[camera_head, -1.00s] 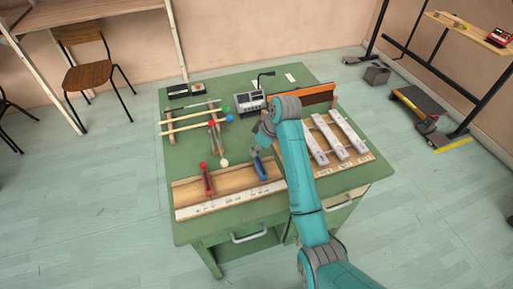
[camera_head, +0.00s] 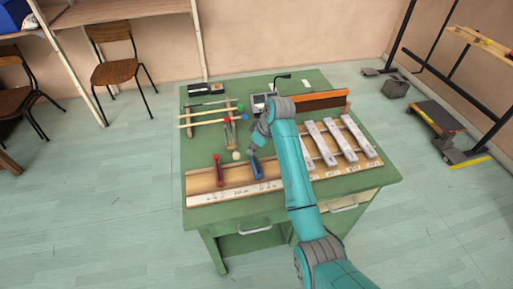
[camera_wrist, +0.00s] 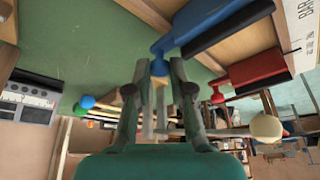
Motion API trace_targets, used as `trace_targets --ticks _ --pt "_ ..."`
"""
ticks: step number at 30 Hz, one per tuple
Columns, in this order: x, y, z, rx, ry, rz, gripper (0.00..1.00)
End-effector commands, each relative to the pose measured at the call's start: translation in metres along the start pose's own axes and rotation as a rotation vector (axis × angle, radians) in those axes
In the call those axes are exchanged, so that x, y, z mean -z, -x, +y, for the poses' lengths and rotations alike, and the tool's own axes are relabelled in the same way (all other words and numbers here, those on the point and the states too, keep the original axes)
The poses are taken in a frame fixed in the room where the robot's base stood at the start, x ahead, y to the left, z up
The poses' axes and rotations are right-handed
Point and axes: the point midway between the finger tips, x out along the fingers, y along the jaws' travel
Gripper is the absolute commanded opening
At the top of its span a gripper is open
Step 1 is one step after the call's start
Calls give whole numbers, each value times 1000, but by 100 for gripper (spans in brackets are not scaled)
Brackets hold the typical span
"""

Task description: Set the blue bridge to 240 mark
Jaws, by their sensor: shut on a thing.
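The blue bridge (camera_head: 257,169) stands on the long wooden board with a white marked strip (camera_head: 236,192) along its front. In the wrist view the blue bridge (camera_wrist: 222,22) shows large, with its small knob between my fingertips. My gripper (camera_head: 256,149) is shut on that knob; it also shows in the wrist view (camera_wrist: 159,72). A red bridge (camera_head: 218,170) stands on the same board, left of the blue one; it shows in the wrist view (camera_wrist: 248,72) apart from it. The strip's marks are too small to read, so the 240 mark cannot be told.
Metal bars (camera_head: 320,144) on a wooden frame lie right of my arm on the green table (camera_head: 300,82). Mallets (camera_head: 210,113) and a pale ball (camera_head: 236,155) lie behind the board. A grey box device (camera_head: 259,103) and a brown upright panel (camera_head: 321,101) stand farther back.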

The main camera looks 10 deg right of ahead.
Motion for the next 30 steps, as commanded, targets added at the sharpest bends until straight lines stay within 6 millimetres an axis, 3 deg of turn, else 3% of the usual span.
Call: trace_targets --ticks 1,2,5,17,30 --pt "0 0 0 0 0 0 0" --pt "0 0 0 0 0 0 24" --pt "0 0 0 0 0 0 47" --pt "0 6 1 0 0 1 47" --pt "0 84 1 -3 1 3 47"
